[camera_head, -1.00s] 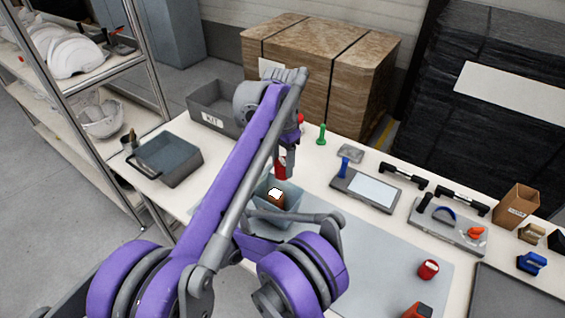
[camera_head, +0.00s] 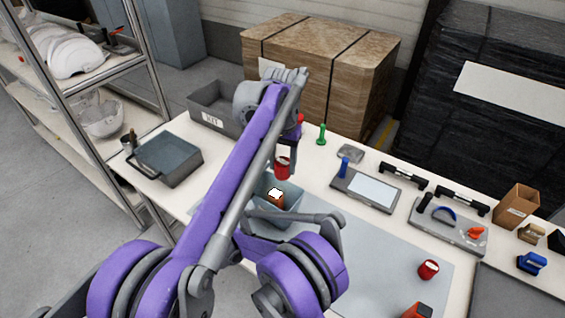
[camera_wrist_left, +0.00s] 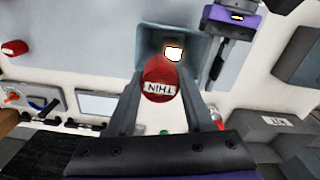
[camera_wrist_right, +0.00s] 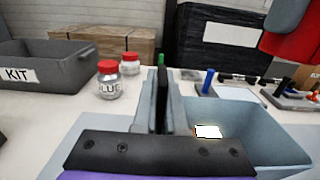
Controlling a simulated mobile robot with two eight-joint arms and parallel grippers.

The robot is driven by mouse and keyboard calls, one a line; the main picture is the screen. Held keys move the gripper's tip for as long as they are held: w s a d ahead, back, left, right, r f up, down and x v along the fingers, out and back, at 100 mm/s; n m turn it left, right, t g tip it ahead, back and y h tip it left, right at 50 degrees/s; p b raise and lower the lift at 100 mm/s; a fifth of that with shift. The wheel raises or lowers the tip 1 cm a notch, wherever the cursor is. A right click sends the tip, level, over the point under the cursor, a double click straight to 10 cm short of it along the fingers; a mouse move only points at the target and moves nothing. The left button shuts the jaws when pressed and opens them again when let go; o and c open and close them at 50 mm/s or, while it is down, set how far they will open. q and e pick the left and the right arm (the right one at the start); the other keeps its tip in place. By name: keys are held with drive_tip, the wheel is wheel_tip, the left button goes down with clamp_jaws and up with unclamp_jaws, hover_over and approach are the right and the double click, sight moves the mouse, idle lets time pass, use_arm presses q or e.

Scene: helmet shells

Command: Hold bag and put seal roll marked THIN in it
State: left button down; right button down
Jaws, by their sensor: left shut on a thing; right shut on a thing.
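The bag is an open blue-grey box-like container (camera_head: 268,223) on the table, with an orange-brown item (camera_head: 276,200) bearing a bright white patch inside. The red seal roll (camera_wrist_left: 160,80) has a white label reading THIN. My left gripper (camera_wrist_left: 160,72) is shut on this roll and holds it above the bag. In the head view the roll (camera_head: 283,169) shows over the bag's far edge. In the right wrist view the roll (camera_wrist_right: 290,46) hangs at the upper right, above the bag (camera_wrist_right: 255,150).
Another red roll (camera_head: 428,268) lies on the grey mat (camera_head: 375,270). Jars with red lids (camera_wrist_right: 109,82) stand behind the bag. Several tools and a cardboard box (camera_head: 515,205) occupy the right.

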idle(0.3)
use_arm(q)
approach(283, 191)
drive_tip(key=shift+s+a+f, duration=0.1)
drive_tip(key=shift+s+f, duration=0.9)
drive_tip(key=shift+s, duration=0.2)
drive_tip(key=shift+s+a+f, duration=0.1)
drive_tip(key=shift+s+f, duration=0.9)
drive_tip(key=shift+s, duration=0.15)
drive_tip(key=shift+c, duration=1)
unclamp_jaws()
wheel_tip(283, 191, up, 12)
drive_tip(key=shift+f, duration=0.1)
